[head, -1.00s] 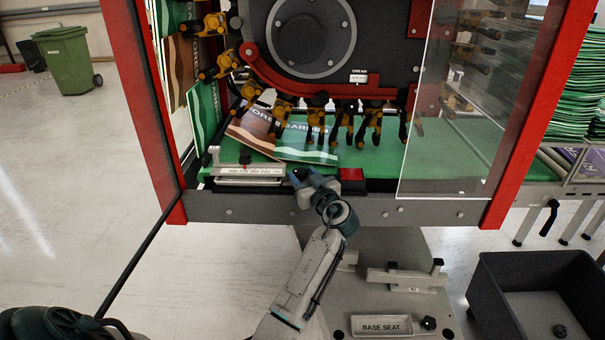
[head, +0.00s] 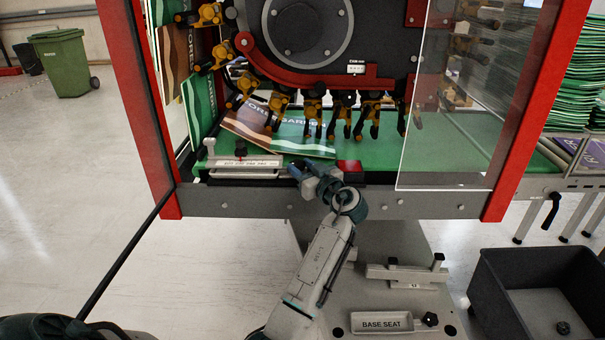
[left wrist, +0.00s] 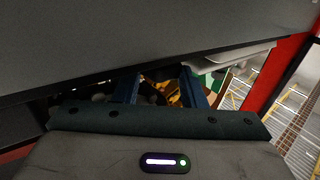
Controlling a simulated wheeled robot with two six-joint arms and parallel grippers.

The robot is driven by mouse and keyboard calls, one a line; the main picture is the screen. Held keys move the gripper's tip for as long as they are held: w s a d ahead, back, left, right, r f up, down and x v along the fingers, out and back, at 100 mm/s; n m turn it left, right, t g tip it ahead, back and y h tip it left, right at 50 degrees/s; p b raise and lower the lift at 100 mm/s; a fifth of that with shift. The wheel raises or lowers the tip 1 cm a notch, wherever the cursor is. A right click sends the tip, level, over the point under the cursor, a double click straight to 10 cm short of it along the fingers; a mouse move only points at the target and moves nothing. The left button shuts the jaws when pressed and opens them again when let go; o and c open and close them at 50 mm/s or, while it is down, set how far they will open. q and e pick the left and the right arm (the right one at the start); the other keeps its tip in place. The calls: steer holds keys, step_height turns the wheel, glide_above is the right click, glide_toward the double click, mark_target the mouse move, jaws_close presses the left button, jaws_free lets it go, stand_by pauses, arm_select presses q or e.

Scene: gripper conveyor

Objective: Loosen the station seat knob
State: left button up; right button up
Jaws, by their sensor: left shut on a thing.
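The station seat (head: 235,163) is a pale bar and plate at the left end of the green deck, with a dark peg on top. My left gripper (head: 298,168) is at its right end, blue fingers pointing left and low against the deck edge. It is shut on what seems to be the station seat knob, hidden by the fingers. In the left wrist view the blue fingers (left wrist: 165,88) show below a large grey surface; the knob cannot be made out there. My right gripper is not in view.
Orange-and-black conveyor grippers (head: 312,108) hang above the deck beside printed bags (head: 265,130). A clear panel (head: 450,110) and red posts (head: 140,110) frame the machine. The base seat plate (head: 381,322) and a dark bin (head: 525,295) are lower right.

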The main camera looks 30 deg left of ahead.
arm_select(q)
steer(key=o, duration=0.6)
steer(key=shift+o, duration=0.6)
steer(key=shift+a, duration=0.1)
steer(key=b+v, duration=0.3)
steer(key=v, duration=0.7)
steer(key=shift+d, duration=0.4)
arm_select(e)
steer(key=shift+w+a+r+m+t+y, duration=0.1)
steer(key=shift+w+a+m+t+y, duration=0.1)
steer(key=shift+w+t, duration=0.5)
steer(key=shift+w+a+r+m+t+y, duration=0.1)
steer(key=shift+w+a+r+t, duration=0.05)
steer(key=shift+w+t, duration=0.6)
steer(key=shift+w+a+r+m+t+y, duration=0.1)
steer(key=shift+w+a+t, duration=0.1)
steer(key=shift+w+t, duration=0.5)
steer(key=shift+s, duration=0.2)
